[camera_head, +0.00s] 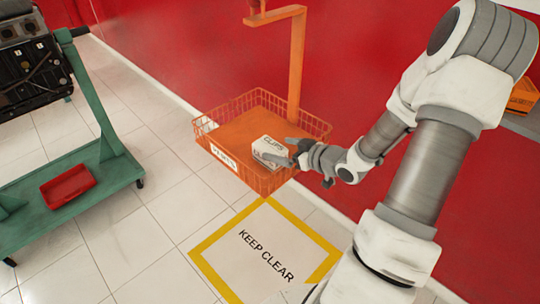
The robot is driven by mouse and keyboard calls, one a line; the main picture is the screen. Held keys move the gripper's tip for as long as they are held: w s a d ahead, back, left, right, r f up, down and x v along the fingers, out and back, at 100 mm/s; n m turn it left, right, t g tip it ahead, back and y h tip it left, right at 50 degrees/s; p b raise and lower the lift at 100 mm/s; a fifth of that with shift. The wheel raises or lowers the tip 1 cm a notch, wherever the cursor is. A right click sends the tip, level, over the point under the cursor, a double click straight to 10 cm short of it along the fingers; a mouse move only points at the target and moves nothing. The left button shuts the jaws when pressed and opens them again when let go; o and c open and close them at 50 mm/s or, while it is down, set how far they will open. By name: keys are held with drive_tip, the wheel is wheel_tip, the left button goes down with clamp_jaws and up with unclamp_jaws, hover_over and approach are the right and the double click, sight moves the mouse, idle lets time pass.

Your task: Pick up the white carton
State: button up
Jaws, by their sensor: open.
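The white carton (269,149) has dark lettering on its top and sits in the right part of the orange basket (258,179), near the front right side. My gripper (296,152) is at the carton's right side, with its fingers close to the carton. The gripper is open. I cannot tell whether a finger touches the carton. Part of the carton's right side is hidden behind the fingers.
An orange post (297,70) rises at the basket's back. A red wall (200,50) stands behind. A green engine stand (105,135) with a red tray (68,187) is at left. A yellow-bordered "KEEP CLEAR" floor area (265,255) lies empty in front.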

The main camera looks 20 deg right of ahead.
sight(271, 147)
drive_tip(key=x, duration=0.3)
drive_tip(key=shift+w+a+f, duration=0.15)
drive_tip(key=shift+w+f, duration=0.05)
drive_tip(key=shift+c, duration=0.2)
clamp_jaws()
